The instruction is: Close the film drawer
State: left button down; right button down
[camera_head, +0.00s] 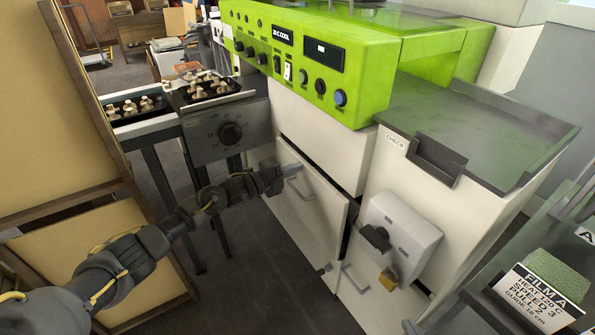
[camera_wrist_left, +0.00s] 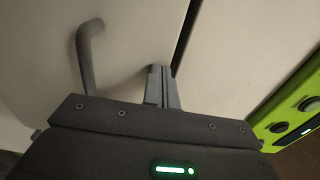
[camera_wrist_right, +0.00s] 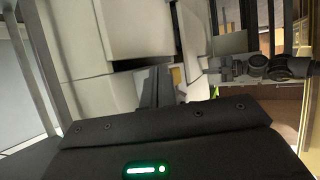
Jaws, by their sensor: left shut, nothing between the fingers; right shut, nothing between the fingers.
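The film drawer (camera_head: 305,210) is a white front panel low on the white machine, under the green control box. A dark gap shows along its right edge, and its front looks set out from the body. My left gripper (camera_head: 293,169) is shut and empty, with its tips at the upper part of this panel; I cannot tell if they touch. In the left wrist view the shut fingers (camera_wrist_left: 162,88) point at the white panel, beside a grey bar handle (camera_wrist_left: 88,55). My right gripper (camera_wrist_right: 156,88) is shut and empty in the right wrist view, facing the machine; the head view does not show it.
The green control box (camera_head: 300,55) overhangs the drawer. A white switch box (camera_head: 408,225) with a dark knob is to the right. A grey dial unit (camera_head: 228,135) and mushroom trays (camera_head: 207,88) stand at the left. A FILM A label (camera_head: 530,300) is at lower right.

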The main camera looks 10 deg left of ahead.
pick_arm(q)
jog(key=shift+w+d+r, duration=0.1)
jog(key=shift+w+r, duration=0.05)
jog(key=shift+r, duration=0.2)
